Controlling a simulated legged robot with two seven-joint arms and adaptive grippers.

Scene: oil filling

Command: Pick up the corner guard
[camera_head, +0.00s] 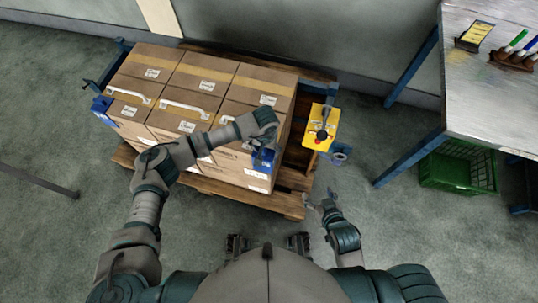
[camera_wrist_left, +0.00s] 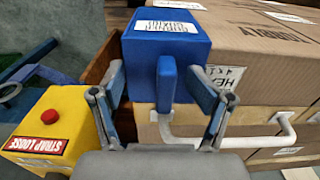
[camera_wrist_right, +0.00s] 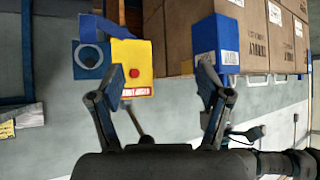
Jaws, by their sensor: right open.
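A blue corner guard (camera_head: 264,160) sits on the near right corner of the carton stack. In the left wrist view the same guard (camera_wrist_left: 165,50) has a white label and an upright blue fin (camera_wrist_left: 166,82). My left gripper (camera_head: 266,146) is at this guard, its fingers (camera_wrist_left: 162,88) spread on either side of the fin with gaps. Whether they touch the guard's body is unclear. Another blue corner guard (camera_head: 102,106) sits on the stack's left corner. My right gripper (camera_head: 322,201) is open and empty, low beside the pallet; its wrist view shows the near guard (camera_wrist_right: 217,45) farther off.
Cartons (camera_head: 205,75) with white handles stand on a wooden pallet (camera_head: 292,206). A yellow box (camera_head: 318,122) with a red button, labelled "STRAP LOOSE", is right of them. A metal bench (camera_head: 490,100) and green crate (camera_head: 455,172) stand at right. Open floor lies between.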

